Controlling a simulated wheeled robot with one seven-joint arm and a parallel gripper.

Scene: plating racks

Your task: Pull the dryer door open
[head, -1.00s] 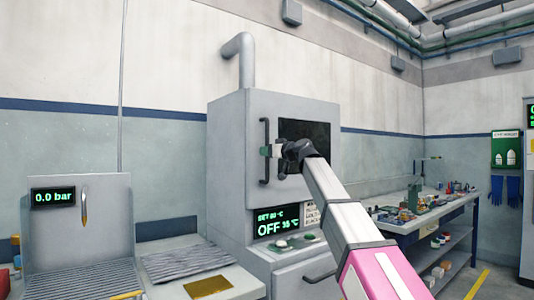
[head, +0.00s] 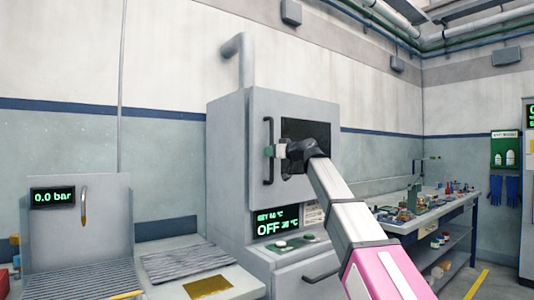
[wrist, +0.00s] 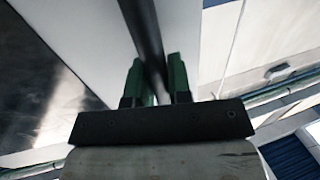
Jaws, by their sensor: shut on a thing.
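The dryer (head: 227,175) is a tall grey cabinet with a pipe on top. Its door (head: 296,107) has a dark window (head: 314,130) and a black vertical bar handle (head: 268,173) near its left edge. My gripper (head: 270,151) is at the middle of the handle, reaching in from the right across the door. In the wrist view the dark handle bar (wrist: 143,28) runs between the green fingers of my gripper (wrist: 158,78), which are shut on it. The door stands at or close to its frame; I cannot tell whether there is a gap. My arm hides part of the window.
A panel under the door shows OFF (head: 268,229) above some buttons. A lower drawer handle (head: 320,277) is below. A bench with ribbed trays (head: 190,262) stands at left. A cluttered workbench (head: 428,218) is at right. The wall beside the dryer is clear.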

